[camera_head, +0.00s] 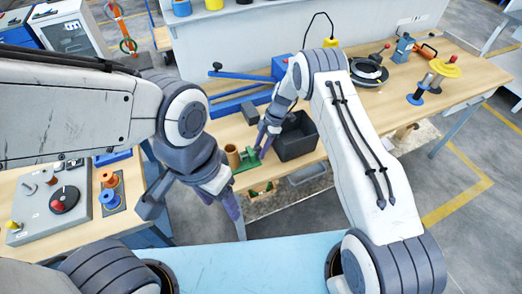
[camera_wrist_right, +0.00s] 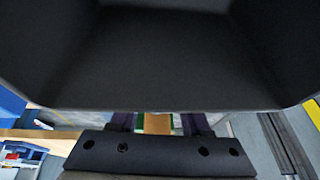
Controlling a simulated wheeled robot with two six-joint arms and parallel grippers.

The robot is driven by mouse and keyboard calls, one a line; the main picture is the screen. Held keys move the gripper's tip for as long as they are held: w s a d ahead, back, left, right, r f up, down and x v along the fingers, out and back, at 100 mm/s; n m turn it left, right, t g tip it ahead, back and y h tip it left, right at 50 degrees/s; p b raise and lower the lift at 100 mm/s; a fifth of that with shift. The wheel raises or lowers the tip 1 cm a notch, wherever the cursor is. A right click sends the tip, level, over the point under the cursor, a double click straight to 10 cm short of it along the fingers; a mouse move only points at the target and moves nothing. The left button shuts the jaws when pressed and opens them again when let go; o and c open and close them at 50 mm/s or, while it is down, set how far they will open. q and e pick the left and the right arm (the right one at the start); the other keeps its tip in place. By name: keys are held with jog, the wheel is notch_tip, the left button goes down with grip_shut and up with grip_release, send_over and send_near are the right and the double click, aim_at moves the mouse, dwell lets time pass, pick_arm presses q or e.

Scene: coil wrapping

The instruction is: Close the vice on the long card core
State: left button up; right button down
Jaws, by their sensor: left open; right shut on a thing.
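The brown card core (camera_head: 232,155) stands upright at the green vice (camera_head: 247,160) near the bench's front edge. A tan patch, likely the core (camera_wrist_right: 158,123), shows with a green strip (camera_wrist_right: 139,121) between the fingers in the right wrist view. My right gripper (camera_head: 262,149) points down beside the core, shut on the green part of the vice; its exact grip is partly hidden. My left gripper (camera_head: 219,203) is open and empty, in front of the bench and nearer the camera than the core. Whether the jaws touch the core I cannot tell.
A black bin (camera_head: 297,136) stands just right of the vice and fills most of the right wrist view (camera_wrist_right: 170,60). A blue frame (camera_head: 238,90) lies behind.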

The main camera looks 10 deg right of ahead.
jog(key=b, duration=0.1)
jog(key=g+b, duration=0.1)
jog(key=b, duration=0.1)
jog(key=shift+w+a+f, duration=0.1)
jog(key=shift+w+f, duration=0.1)
jog(key=shift+f, duration=0.1)
pick_arm(q)
notch_tip(320, 180, down, 6)
jog(key=shift+r+b, duration=0.2)
jog(key=shift+b, duration=0.4)
pick_arm(e)
jog(key=shift+r+g+h, duration=0.3)
jog(key=shift+c, duration=1.8)
grip_release()
jog(key=shift+w+d+r, duration=0.1)
jog(key=shift+d+r, duration=0.1)
jog(key=shift+r, duration=0.05)
pick_arm(q)
jog(key=shift+f+b, duration=1.75)
pick_arm(e)
jog(key=v, duration=1)
